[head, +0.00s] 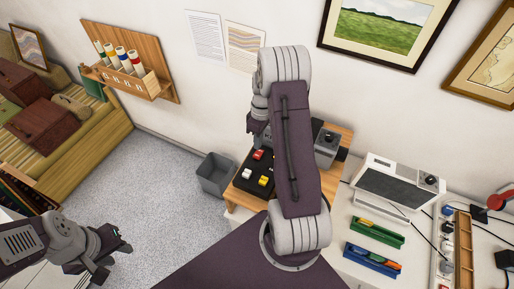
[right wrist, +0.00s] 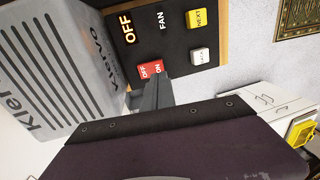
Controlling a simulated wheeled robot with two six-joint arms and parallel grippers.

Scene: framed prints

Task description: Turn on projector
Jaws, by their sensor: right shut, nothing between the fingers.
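The projector is a grey ribbed box in the right wrist view (right wrist: 65,65); in the head view part of its grey body (head: 327,145) shows beside my right arm. Its black control panel (right wrist: 180,40) carries a red OFF/ON rocker switch (right wrist: 151,69), a yellow NEXT button (right wrist: 196,18), and a white BACK button (right wrist: 199,55). The red switch (head: 259,154) also shows in the head view. My right gripper (right wrist: 155,84) is shut and empty, its tips right by the red switch; contact is unclear. My left gripper (head: 115,256) is open and empty, far left of the panel.
A grey bin (head: 214,175) stands on the floor left of the wooden board. On the white desk to the right are a white device (head: 398,187), a green tray (head: 373,232) and a blue tray (head: 371,261). Open carpet (head: 150,180) lies between the arms.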

